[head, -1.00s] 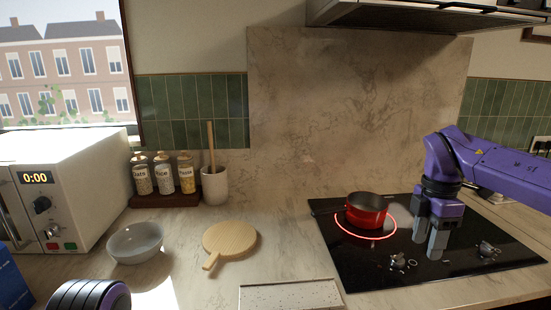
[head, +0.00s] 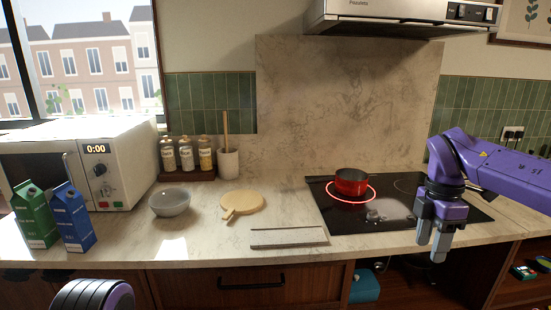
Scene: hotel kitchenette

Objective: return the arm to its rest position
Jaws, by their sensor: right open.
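My right arm comes in from the right, purple with a grey-fingered right gripper (head: 433,242). The gripper is open and empty, pointing down, and in the picture it overlaps the front right part of the black cooktop (head: 340,217). A red pot (head: 351,182) stands on the glowing red ring at the cooktop's back left, apart from the gripper and to its left. Of my left arm only a rounded dark and purple part shows at the bottom left edge. The left gripper is out of view.
A grey bowl (head: 170,203), a round wooden board (head: 243,202) and a flat tray (head: 288,245) lie on the counter. Green (head: 35,215) and blue (head: 72,218) cartons stand at left by the microwave (head: 125,165). Jars (head: 186,156) and a utensil crock (head: 228,163) stand behind. A drawer (head: 230,287) is below.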

